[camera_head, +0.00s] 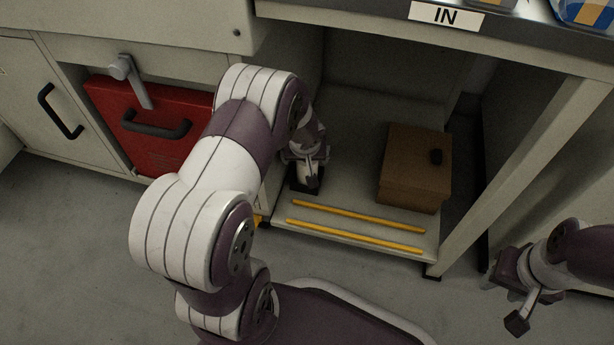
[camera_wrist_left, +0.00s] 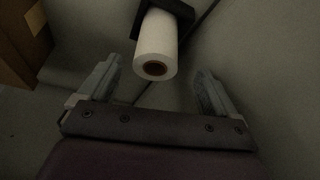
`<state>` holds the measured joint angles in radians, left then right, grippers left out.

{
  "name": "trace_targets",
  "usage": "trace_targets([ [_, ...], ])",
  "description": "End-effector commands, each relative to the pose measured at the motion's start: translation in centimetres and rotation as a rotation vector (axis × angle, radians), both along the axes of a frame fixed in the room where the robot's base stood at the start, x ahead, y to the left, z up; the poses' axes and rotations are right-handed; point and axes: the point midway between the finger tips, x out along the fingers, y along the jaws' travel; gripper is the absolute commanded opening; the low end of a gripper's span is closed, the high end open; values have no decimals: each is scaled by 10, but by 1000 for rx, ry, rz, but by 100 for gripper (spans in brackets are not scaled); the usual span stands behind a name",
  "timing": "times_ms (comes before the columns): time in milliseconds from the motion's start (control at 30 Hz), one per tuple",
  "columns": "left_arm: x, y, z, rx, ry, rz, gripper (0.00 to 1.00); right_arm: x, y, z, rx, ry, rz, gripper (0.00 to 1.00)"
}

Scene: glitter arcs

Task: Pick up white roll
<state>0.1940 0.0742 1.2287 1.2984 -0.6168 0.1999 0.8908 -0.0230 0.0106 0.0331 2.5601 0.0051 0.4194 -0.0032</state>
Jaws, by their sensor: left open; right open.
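A white roll (camera_wrist_left: 156,42) with a brown core shows in the left wrist view, its near end facing the camera. A black holder (camera_wrist_left: 180,10) is at its far end. My left gripper (camera_wrist_left: 155,88) is open, with one finger to each side of the roll's near end; I see no contact. In the head view my left gripper (camera_head: 308,172) reaches into the lower compartment, and the arm and gripper largely hide the roll there. My right gripper (camera_head: 517,298) is open and empty at the lower right, outside the compartment.
A brown box (camera_head: 408,160) with a dark knob stands on the compartment floor, right of the left gripper. Two yellow strips (camera_head: 358,216) lie along the front edge. A slanted post (camera_head: 530,160) stands on the right. A red panel (camera_head: 150,125) is on the left.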

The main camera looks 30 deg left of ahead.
Motion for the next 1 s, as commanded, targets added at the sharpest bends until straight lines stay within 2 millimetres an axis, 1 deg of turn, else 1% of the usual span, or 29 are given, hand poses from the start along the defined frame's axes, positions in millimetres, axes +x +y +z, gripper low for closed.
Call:
trace_targets([
  [33,3,2,-16,0,1,0,92,0,0,-12,0,0,0,43],
  [167,9,4,-26,0,0,-1,92,0,0,-19,0,0,0,43],
  [300,21,7,-53,0,1,-1,92,0,0,-44,0,0,0,43],
  [400,28,10,-66,-1,2,-1,92,0,0,-54,0,1,0,43],
  [500,32,12,-70,0,-1,-1,92,0,0,-57,0,0,0,43],
  [700,32,12,-68,1,0,-2,92,0,0,-54,0,0,0,43],
  [733,32,12,-68,1,0,-2,85,0,0,-54,0,0,0,43],
  [767,32,12,-68,1,0,-2,75,0,0,-54,0,0,0,43],
  [800,32,12,-68,1,0,-2,62,0,0,-54,0,0,0,43],
  [867,32,12,-68,1,0,-2,43,0,0,-54,0,0,0,43],
  [900,32,12,-68,1,0,-2,30,0,0,-54,0,0,0,43],
  [933,32,12,-68,1,0,-2,24,0,0,-54,0,0,0,43],
  [1000,32,12,-68,0,-1,-2,24,0,0,-54,0,0,0,43],
])
